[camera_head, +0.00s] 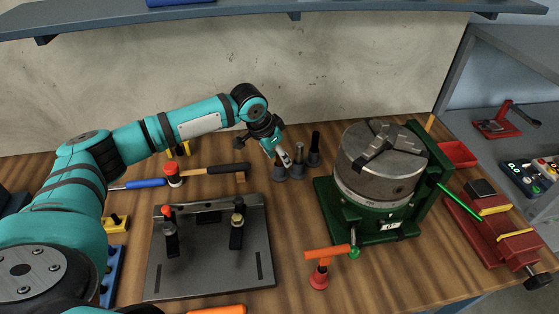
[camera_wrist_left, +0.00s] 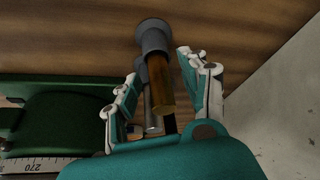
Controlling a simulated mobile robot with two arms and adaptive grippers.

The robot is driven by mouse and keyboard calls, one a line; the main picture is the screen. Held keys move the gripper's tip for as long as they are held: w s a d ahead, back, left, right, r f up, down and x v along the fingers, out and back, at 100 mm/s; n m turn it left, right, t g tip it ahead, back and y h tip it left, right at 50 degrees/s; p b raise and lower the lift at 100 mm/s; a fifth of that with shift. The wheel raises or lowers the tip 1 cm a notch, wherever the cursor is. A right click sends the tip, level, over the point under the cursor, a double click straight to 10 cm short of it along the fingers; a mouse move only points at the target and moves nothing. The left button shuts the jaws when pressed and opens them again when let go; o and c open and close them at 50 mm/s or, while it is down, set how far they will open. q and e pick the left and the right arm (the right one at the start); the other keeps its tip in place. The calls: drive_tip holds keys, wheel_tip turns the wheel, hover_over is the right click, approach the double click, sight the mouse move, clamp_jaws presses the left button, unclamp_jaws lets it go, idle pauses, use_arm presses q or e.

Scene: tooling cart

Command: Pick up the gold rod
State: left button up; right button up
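The gold rod (camera_wrist_left: 160,85) stands in a round grey holder (camera_wrist_left: 152,36) in the left wrist view. My left gripper (camera_wrist_left: 161,66) is open, with one finger on each side of the gold rod; I see gaps between the rod and both fingers. In the head view my left gripper (camera_head: 283,158) points down over the leftmost grey holder (camera_head: 279,174) and mostly hides the gold rod. A silver rod (camera_head: 299,153) and a black rod (camera_head: 315,141) stand in holders just to the right. My right gripper is not in view.
A green-based chuck (camera_head: 380,165) stands right of the rods. A dark fixture plate (camera_head: 208,270) lies in front, and a hammer (camera_head: 215,170) lies left. A red vise (camera_head: 495,235) is at the right. A wall rises behind.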

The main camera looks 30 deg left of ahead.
use_arm(q)
clamp_jaws()
drive_tip(key=shift+w+r, duration=0.1)
idle(0.3)
